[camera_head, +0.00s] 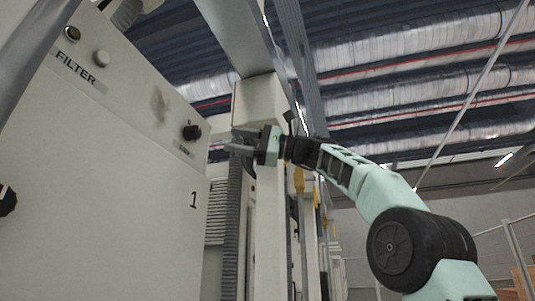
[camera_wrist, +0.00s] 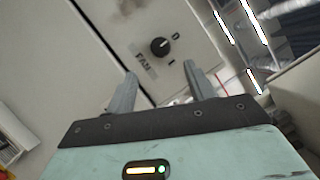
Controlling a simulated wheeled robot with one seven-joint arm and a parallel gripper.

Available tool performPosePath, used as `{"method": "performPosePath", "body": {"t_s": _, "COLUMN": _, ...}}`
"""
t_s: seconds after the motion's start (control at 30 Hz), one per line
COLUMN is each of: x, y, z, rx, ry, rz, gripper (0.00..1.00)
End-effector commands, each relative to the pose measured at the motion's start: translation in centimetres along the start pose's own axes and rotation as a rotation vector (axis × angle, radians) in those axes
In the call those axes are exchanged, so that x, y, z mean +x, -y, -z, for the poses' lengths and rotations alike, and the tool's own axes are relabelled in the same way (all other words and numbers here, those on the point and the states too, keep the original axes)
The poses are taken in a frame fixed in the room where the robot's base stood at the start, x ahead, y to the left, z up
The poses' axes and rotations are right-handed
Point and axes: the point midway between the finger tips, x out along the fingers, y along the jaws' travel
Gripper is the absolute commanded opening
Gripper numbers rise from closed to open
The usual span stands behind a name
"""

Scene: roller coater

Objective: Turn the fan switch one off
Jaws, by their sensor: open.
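The fan switch is a black rotary knob (camera_wrist: 160,46) on a pale panel, with a "FAN" label beside it in the wrist view. In the head view a black knob (camera_head: 192,132) with a small label below it sits near the right edge of the cabinet face, above the number 1. My gripper (camera_wrist: 160,82) is open and empty, its two fingers pointing toward the panel with the knob between and beyond their tips. In the head view my gripper (camera_head: 234,143) is right of the knob, apart from it. The knob's exact pointer setting is hard to read.
The pale cabinet (camera_head: 110,200) fills the left side. A pale column (camera_head: 262,105) stands behind my gripper.

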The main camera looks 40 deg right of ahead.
Motion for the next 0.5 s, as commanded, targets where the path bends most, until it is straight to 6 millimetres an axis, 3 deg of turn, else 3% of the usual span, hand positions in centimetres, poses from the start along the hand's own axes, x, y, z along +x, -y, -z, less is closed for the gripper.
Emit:
{"method": "performPosePath", "body": {"t_s": 0.2, "x": -4.9, "y": -0.2, "z": 0.2, "rx": -0.002, "ry": -0.003, "rz": 0.002, "gripper": 0.54}}
{"method": "performPosePath", "body": {"t_s": 0.5, "x": -8.0, "y": 0.0, "z": 0.1, "rx": -0.001, "ry": -0.001, "rz": 0.0, "gripper": 0.54}}
